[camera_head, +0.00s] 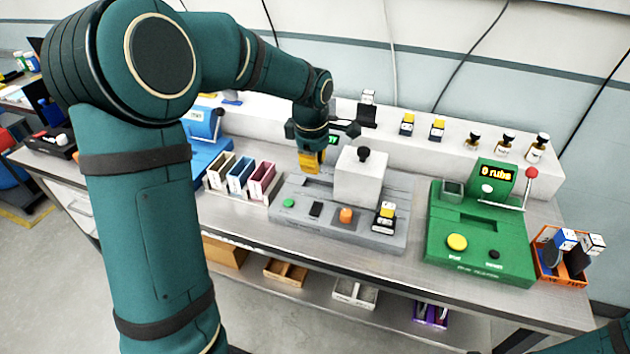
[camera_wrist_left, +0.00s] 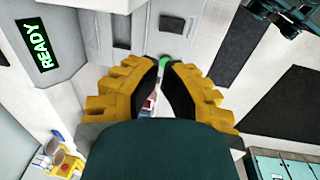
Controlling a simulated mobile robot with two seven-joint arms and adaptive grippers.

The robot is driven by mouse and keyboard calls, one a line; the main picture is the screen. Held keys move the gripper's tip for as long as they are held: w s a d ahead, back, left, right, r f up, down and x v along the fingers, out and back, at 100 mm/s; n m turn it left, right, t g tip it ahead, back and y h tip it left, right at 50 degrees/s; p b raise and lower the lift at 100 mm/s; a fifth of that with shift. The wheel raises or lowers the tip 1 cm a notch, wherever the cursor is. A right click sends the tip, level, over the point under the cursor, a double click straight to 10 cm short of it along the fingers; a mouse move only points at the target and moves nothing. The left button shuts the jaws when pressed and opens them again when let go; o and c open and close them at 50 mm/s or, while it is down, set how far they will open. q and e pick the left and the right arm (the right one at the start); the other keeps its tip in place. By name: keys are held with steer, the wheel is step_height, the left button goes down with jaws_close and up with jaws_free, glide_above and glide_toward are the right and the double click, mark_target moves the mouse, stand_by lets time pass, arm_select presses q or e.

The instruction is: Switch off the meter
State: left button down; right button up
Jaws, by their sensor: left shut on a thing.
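The grey meter station (camera_head: 340,226) stands mid-table. Its front carries a green button (camera_head: 288,202), a black switch (camera_head: 316,209) and an orange knob (camera_head: 346,215). A lit READY display (camera_wrist_left: 40,46) shows in the left wrist view; my gripper partly covers it in the head view. My left gripper (camera_head: 312,168) points down at the back left of the station, left of the white block. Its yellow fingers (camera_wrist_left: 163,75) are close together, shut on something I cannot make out. The green button (camera_wrist_left: 163,60) appears just beyond the tips.
A white block (camera_head: 360,180) with a black knob rises from the station. A small yellow-topped module (camera_head: 385,215) sits at its right front. A rack of coloured boxes (camera_head: 240,175) is at left. A green machine (camera_head: 480,235) and orange basket (camera_head: 560,265) are at right.

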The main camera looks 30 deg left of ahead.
mark_target(316, 202)
arm_select(q)
steer(key=f, duration=0.4)
steer(key=w+f+b, duration=0.1)
steer(key=f, duration=0.3)
steer(key=f+b, duration=0.1)
steer(key=f, duration=0.4)
steer(key=shift+w+a, duration=0.2)
steer(key=shift+w, duration=0.05)
steer(key=shift+f, duration=0.1)
